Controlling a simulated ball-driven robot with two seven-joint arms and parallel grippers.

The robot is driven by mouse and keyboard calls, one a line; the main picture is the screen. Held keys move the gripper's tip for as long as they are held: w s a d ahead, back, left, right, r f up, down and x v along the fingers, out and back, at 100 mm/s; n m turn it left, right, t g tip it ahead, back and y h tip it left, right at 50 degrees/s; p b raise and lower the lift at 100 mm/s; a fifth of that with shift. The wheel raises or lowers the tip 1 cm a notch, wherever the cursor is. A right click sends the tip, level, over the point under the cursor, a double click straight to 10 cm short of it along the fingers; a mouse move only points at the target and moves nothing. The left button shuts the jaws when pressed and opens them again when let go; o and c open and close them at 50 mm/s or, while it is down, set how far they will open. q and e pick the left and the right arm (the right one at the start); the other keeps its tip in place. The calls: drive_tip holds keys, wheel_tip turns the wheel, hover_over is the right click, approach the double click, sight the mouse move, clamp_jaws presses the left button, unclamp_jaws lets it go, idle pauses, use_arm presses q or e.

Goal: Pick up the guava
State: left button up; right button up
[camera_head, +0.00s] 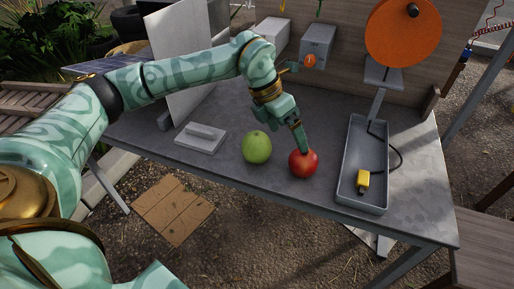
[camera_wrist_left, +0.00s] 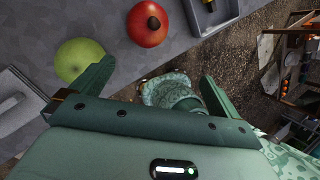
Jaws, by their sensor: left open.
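The guava looks to be the round green fruit (camera_head: 256,147), resting on the grey table left of a red fruit. In the left wrist view the green fruit (camera_wrist_left: 78,58) is at upper left, beside one finger, which overlaps its lower right edge. My left gripper (camera_head: 297,132) is above the table to the right of the green fruit, with a finger in front of the top of the red fruit in the head view. In the wrist view the left gripper (camera_wrist_left: 155,85) is open, with nothing between its fingers. My right gripper is not in view.
The red fruit (camera_head: 303,164), perhaps a pomegranate, stands close to the right. A grey tray (camera_head: 346,186) holds a yellow object (camera_head: 363,181) with a cable. A flat pale device (camera_head: 201,138) lies left. An orange disc (camera_head: 403,32) stands at the back. The table's front edge is near the fruit.

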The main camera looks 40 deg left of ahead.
sight(253, 135)
use_arm(q)
drive_tip(key=a+r+n+y, duration=0.3)
drive_tip(key=a+y, duration=0.1)
drive_tip(key=a, duration=0.7)
drive_tip(key=f+b, duration=0.1)
drive_tip(key=f, duration=0.2)
drive_tip(key=w+f+b, duration=0.1)
drive_tip(key=f, duration=0.2)
drive_tip(key=f+b, duration=0.2)
drive_tip(key=f, duration=0.1)
drive_tip(key=shift+w+d+f, duration=0.25)
drive_tip(key=shift+w+f, duration=0.1)
drive_tip(key=shift+f, duration=0.05)
drive_tip(key=f+b, duration=0.1)
drive_tip(key=f, duration=0.2)
drive_tip(key=w+f+b, duration=0.1)
drive_tip(key=f, duration=0.1)
drive_tip(key=shift+w+d+f+b, duration=0.1)
drive_tip(key=shift+d+f+b, duration=0.15)
drive_tip(key=shift+f+b, duration=0.1)
drive_tip(key=shift+r, duration=0.2)
drive_tip(key=shift+c, duration=0.9)
drive_tip(key=c, duration=0.9)
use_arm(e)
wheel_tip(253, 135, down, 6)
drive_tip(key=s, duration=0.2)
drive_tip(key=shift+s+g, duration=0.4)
